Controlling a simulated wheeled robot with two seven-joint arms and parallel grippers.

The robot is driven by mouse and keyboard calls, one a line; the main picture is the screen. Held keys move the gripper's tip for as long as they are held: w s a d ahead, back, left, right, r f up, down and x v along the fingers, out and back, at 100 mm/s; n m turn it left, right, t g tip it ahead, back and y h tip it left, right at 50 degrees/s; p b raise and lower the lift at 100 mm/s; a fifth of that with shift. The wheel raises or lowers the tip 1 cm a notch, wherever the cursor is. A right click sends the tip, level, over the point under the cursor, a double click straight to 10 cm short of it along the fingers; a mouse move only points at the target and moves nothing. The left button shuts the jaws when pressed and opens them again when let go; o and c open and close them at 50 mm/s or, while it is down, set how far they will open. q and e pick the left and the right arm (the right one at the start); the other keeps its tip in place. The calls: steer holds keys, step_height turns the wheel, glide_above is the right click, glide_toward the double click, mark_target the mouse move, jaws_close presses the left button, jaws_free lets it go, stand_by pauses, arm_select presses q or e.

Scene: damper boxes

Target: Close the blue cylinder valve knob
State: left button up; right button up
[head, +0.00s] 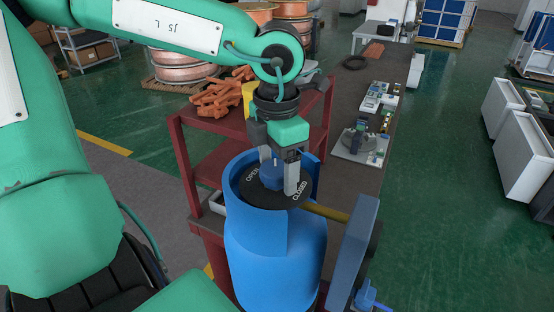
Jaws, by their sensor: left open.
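The blue cylinder (275,255) stands upright in the lower middle of the head view, with a raised collar around its top. Inside the collar is a black disc (262,197) marked OPEN on its left and CLOSED on its right. The blue valve knob (270,176) sits at the disc's middle, partly hidden by my gripper. My left gripper (279,178) points down over the disc, open, with one grey finger just right of the knob. My right gripper is out of view.
A blue-grey plate (353,250) on a brass-coloured rod (326,211) stands close to the cylinder's right. A dark table (345,185) with small devices runs behind. A red-framed bench (215,125) holds orange pieces (215,98).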

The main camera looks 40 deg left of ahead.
arm_select(q)
steer(key=c, duration=0.9)
steer(key=shift+c, duration=0.4)
steer(key=shift+f+m+b, duration=0.15)
steer(key=shift+m+b, duration=0.55)
steer(key=shift+b, duration=0.2)
steer(key=shift+m+b, duration=1.1)
steer(key=shift+b, duration=0.1)
steer(key=m+b, duration=0.2)
steer(key=shift+m, duration=0.4)
steer(key=m+b, duration=0.1)
steer(key=m, duration=0.1)
steer(key=shift+s+m, duration=0.1)
steer(key=shift+m, duration=0.3)
steer(key=m+b, duration=0.1)
steer(key=m, duration=0.1)
steer(key=shift+m, duration=0.3)
steer(key=m+b, duration=0.1)
steer(key=m, duration=0.2)
steer(key=shift+m, duration=0.4)
steer(key=m, duration=0.4)
steer(key=shift+s+m, duration=0.1)
steer(key=shift+m, duration=1.8)
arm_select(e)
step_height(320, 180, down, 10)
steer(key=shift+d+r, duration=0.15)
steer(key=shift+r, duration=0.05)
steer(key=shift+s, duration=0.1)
